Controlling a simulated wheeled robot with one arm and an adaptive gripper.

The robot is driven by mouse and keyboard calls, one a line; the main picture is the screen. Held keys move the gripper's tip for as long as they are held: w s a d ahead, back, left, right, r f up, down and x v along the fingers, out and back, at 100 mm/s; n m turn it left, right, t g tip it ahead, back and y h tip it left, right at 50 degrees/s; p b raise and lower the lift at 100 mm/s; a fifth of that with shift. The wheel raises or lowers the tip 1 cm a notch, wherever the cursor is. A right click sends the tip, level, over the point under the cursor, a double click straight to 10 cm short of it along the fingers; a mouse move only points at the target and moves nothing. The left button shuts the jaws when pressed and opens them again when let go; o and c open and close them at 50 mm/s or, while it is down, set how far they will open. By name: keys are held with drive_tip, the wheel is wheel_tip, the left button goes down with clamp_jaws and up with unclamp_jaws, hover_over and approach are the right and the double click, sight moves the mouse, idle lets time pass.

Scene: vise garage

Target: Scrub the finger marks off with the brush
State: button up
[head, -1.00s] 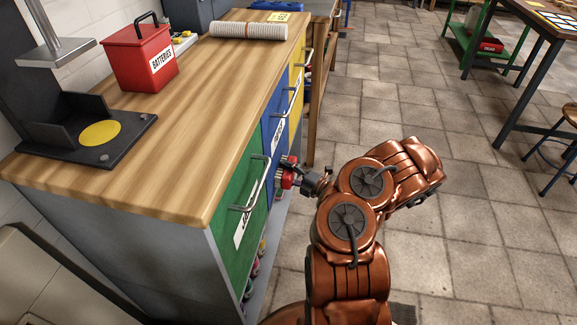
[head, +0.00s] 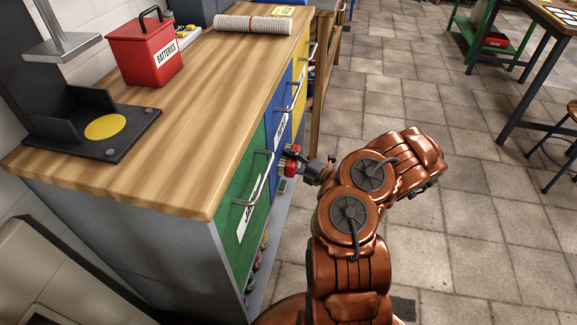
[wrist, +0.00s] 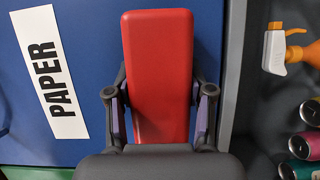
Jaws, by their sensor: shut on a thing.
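My gripper (wrist: 160,100) is shut on a red brush (wrist: 158,60), with one finger on each long side of it. In the head view the brush (head: 291,161) is at the blue front (head: 277,140) of the cabinet, bristles toward it. I cannot tell whether the bristles touch. In the wrist view the blue front (wrist: 85,30) lies behind the brush, with a white PAPER label (wrist: 49,72) to the left. No finger marks can be made out; the brush hides part of the panel.
A green front (head: 243,208) with a bar handle (head: 255,182) is nearer, a yellow one (head: 299,82) farther. A spray bottle (wrist: 275,48) and several cans sit on a low shelf. A red BATTERIES box (head: 143,50) stands on the wooden top (head: 190,110).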

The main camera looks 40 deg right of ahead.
drive_tip(key=shift+w+d, duration=0.65)
drive_tip(key=shift+d, duration=0.15)
drive_tip(key=shift+a, duration=0.15)
drive_tip(key=shift+s+a+p, duration=0.45)
drive_tip(key=shift+s+a, duration=0.1)
drive_tip(key=shift+a, duration=0.2)
drive_tip(key=shift+s+a+p, duration=0.45)
drive_tip(key=shift+s+a, duration=0.1)
drive_tip(key=shift+a, duration=0.15)
drive_tip(key=shift+s+a, duration=0.1)
drive_tip(key=shift+a, duration=0.2)
drive_tip(key=shift+s+d+r+p, duration=0.1)
drive_tip(key=shift+s+d+p, duration=0.5)
drive_tip(key=shift+p, duration=0.1)
drive_tip(key=shift+s+d+f+p, duration=0.2)
drive_tip(key=shift+s+d+p, duration=0.8)
drive_tip(key=shift+s+d, duration=0.6)
drive_tip(key=shift+s, duration=0.1)
